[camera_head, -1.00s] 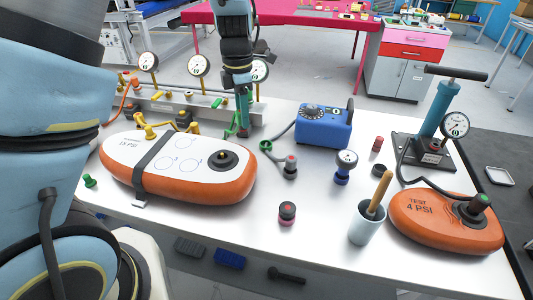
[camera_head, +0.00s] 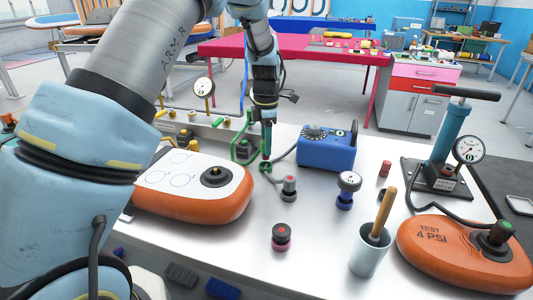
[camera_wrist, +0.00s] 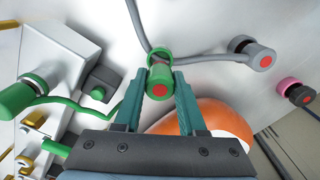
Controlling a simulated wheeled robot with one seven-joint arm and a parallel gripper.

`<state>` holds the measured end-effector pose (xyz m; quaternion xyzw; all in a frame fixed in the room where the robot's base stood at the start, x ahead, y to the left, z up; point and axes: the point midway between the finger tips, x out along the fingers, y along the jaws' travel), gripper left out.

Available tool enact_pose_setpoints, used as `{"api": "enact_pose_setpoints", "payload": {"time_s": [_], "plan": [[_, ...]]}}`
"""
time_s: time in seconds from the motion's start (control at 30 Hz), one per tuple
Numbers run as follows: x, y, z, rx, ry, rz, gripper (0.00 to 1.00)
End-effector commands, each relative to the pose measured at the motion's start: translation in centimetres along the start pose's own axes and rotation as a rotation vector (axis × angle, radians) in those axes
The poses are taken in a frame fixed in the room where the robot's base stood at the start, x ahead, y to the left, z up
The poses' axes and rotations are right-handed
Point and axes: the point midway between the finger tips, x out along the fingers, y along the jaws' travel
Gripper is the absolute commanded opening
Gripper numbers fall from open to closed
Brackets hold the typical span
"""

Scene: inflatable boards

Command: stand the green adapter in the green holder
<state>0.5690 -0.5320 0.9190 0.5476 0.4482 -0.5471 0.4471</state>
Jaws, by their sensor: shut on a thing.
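My gripper (camera_wrist: 158,98) is shut on the green adapter (camera_wrist: 159,78), a short green cylinder with a red end, held between its teal fingers in the wrist view. A green ring-like holder (camera_head: 265,168) lies at a bend of the grey hose in the head view, right under my fingertips (camera_head: 266,150). In the wrist view the holder's rim (camera_wrist: 160,54) shows just behind the adapter. The adapter overlaps the holder there, and I cannot tell whether it is in it or above it. In the head view the fingers largely hide the adapter.
A grey coupling (camera_head: 289,187) on the hose stands close right of the holder. A blue box (camera_head: 327,151) is behind it. Free table shows around the pink-and-black cap (camera_head: 281,237).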

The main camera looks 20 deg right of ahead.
Motion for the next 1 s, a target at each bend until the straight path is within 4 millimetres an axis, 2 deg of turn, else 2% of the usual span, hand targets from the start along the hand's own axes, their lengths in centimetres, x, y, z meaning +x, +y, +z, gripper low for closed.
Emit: {"api": "enact_pose_setpoints", "payload": {"time_s": [0.3,0.67,0.7,0.93,1.0], "plan": [[3.5,0.0,-0.1,-0.001,0.000,-0.001,0.00],[4.0,0.0,0.0,0.000,0.000,0.000,0.00],[3.9,0.0,0.0,-0.001,0.000,0.001,0.44],[3.9,0.0,0.0,0.000,0.000,0.000,0.70],[3.9,0.0,0.0,0.000,0.000,0.000,0.70]]}}
